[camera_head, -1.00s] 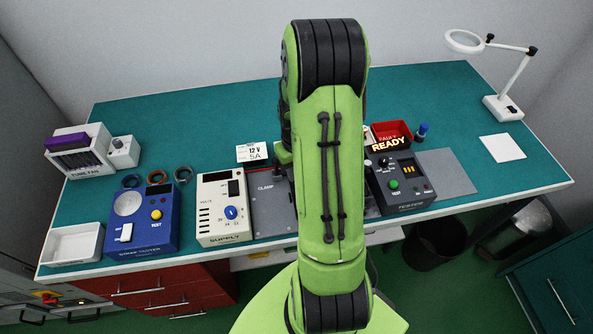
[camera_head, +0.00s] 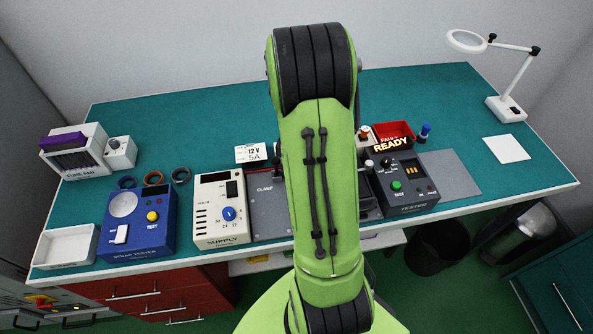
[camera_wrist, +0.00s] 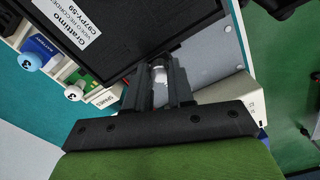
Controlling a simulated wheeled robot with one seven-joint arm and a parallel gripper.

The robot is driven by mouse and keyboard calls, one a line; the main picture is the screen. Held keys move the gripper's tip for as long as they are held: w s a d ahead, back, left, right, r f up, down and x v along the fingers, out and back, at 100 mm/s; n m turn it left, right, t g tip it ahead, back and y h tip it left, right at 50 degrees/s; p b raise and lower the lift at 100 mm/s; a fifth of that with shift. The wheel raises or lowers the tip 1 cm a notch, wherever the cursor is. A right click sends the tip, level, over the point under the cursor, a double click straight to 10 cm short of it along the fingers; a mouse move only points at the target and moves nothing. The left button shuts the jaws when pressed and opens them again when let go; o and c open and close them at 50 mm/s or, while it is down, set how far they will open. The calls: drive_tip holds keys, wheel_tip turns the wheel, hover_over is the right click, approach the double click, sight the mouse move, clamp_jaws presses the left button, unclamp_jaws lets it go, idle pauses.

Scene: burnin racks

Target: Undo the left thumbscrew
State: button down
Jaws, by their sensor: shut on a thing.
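In the wrist view my gripper (camera_wrist: 160,92) is shut on a small pale metal thumbscrew (camera_wrist: 161,73) at the near edge of a dark box. The fingers hide much of the screw. The dark box (camera_wrist: 135,55) carries a white label reading "video recorder" (camera_wrist: 68,25). I see only this one thumbscrew and cannot tell whether it is the left one. In the head view my arm hides the gripper, the screw and most of the box.
The beige supply unit (camera_head: 212,220) and blue strap tester (camera_head: 133,230) stand left of my arm. The dark tester (camera_head: 412,195) with a lit READY sign (camera_head: 391,145) stands right. A grey clamp plate (camera_head: 265,215) lies between.

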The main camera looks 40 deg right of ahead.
drive_tip(key=shift+n, duration=1)
drive_tip(key=c, duration=1)
unclamp_jaws()
wheel_tip(320, 180, up, 16)
drive_tip(key=shift+f+p, duration=0.1)
drive_tip(key=shift+p, duration=1.05)
